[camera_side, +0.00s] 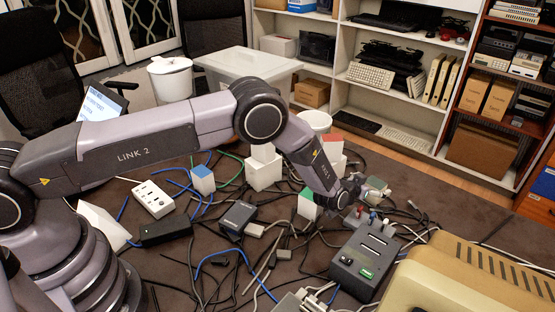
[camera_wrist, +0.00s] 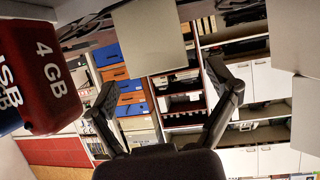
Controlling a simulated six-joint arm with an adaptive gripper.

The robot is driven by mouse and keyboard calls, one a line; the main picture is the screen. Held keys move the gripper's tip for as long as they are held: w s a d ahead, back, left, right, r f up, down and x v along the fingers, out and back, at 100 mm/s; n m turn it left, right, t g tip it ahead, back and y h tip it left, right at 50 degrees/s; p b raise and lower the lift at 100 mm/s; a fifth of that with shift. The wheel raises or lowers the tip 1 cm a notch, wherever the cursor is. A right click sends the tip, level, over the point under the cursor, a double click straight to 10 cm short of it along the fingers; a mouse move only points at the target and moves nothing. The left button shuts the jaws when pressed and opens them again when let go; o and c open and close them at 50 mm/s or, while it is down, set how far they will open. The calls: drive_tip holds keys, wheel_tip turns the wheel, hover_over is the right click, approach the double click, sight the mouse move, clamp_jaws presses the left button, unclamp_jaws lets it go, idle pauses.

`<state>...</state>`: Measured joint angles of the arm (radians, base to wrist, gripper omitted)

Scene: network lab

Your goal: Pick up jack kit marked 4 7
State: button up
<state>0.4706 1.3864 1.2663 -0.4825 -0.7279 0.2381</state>
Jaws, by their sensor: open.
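I cannot make out a jack kit marked 4 7 in either view. My gripper (camera_side: 350,190) is low over the cluttered table, right of the green-topped box. In the wrist view its two fingers (camera_wrist: 163,85) are spread wide, with nothing held between them. A red block reading "4 GB" (camera_wrist: 42,80) is at the upper left there, outside the fingers.
Many loose cables cover the dark table. A dark grey device with ports (camera_side: 366,262) stands at the right, beside a large beige case (camera_side: 470,270). A white power strip (camera_side: 152,199) and black adapter (camera_side: 166,230) lie at the left. Shelves (camera_side: 400,60) stand behind.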

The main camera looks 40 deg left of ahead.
drive_tip(key=shift+x, duration=1.15)
drive_tip(key=c, duration=1.3)
drive_tip(key=shift+r, duration=0.15)
